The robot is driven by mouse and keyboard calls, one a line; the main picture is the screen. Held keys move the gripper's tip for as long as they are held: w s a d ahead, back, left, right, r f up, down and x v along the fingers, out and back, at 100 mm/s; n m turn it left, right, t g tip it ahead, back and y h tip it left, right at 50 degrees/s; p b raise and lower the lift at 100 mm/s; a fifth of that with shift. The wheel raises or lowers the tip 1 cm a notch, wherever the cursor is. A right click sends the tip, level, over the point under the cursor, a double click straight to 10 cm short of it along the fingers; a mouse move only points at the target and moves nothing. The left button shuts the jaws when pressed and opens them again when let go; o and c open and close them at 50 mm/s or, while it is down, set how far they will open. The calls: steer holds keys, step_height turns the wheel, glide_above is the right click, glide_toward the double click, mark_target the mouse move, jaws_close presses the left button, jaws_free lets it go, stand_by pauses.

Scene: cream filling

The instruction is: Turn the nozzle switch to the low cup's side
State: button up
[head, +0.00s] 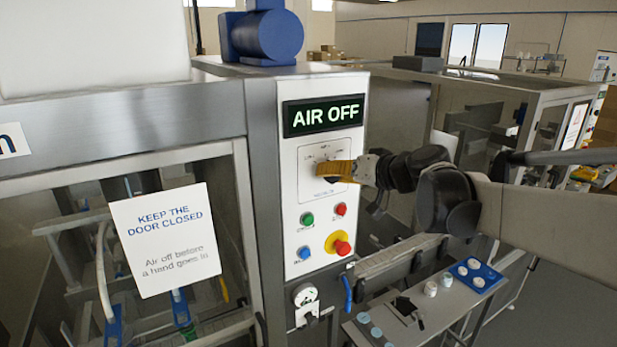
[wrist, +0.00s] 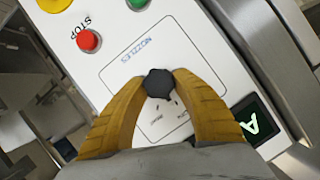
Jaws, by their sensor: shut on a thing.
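The nozzle switch (wrist: 159,83) is a dark knob on a white plate marked NOZZLES, on the machine's control panel (head: 292,240). My gripper (head: 327,173) has yellow fingers and reaches the plate from the right in the head view. In the wrist view my gripper (wrist: 159,86) has one fingertip on each side of the knob and is shut on it. In the head view the fingers cover most of the switch. The position labels around it are too small to read, so I cannot tell which side it points to.
A display (head: 322,115) above the switch reads AIR OFF. Below are a green button (head: 307,219), a red button (head: 341,209), a blue button (head: 304,253) and a red emergency stop (head: 342,247). A door with a sign (head: 165,240) is at left. A side table (head: 437,302) holds small cups.

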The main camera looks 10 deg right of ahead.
steer(key=m+y+b, duration=0.1)
steer(key=m+b, duration=0.1)
steer(key=m, duration=0.1)
steer(key=shift+d+f+y, duration=0.1)
steer(key=shift+y, duration=0.3)
steer(key=shift+m+y+b, duration=0.6)
steer(key=shift+m+b, duration=0.2)
steer(key=shift+m, duration=0.1)
steer(key=o, duration=1.2)
steer(key=shift+w, duration=0.1)
steer(key=v, duration=1.2)
